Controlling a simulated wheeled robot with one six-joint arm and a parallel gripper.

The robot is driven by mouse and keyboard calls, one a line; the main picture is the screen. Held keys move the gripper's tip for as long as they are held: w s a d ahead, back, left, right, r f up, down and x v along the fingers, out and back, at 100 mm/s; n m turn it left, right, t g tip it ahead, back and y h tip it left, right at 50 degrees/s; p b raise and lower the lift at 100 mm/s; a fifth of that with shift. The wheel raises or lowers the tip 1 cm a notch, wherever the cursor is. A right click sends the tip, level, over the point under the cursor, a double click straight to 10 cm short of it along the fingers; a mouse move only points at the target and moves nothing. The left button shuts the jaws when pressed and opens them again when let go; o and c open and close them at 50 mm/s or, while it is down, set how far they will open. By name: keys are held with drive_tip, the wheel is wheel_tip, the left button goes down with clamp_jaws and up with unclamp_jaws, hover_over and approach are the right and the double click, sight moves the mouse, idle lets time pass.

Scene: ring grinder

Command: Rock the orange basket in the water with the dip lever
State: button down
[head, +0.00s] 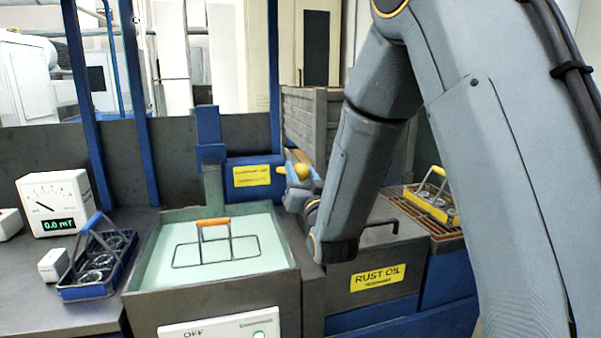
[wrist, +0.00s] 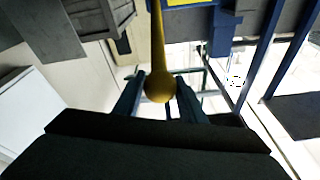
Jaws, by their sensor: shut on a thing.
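The orange-handled basket (head: 212,222) sits in the pale green water of the open tank (head: 140,305). Its handle stands above the surface, and a dark wire rim shows at water level. The dip lever ends in a yellow ball knob (head: 302,171), behind and right of the tank. My gripper (head: 297,187) is at this knob. In the wrist view the yellow knob (wrist: 159,88) and its shaft lie between my two dark blue fingers (wrist: 158,80), which are shut on it. My arm hides part of the area right of the lever.
A blue basket (head: 85,290) with metal rings and a gauge reading 0.0 mT (head: 57,204) stand left of the tank. A lidded rust oil tank (head: 378,280) is to the right, with a yellow basket (head: 432,204) on a rack beyond. Blue posts (head: 90,100) rise behind.

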drive_tip(key=c, duration=1.2)
unclamp_jaws()
drive_tip(key=shift+o, duration=0.2)
drive_tip(key=shift+b+v, duration=0.85)
drive_tip(key=shift+v, duration=3.1)
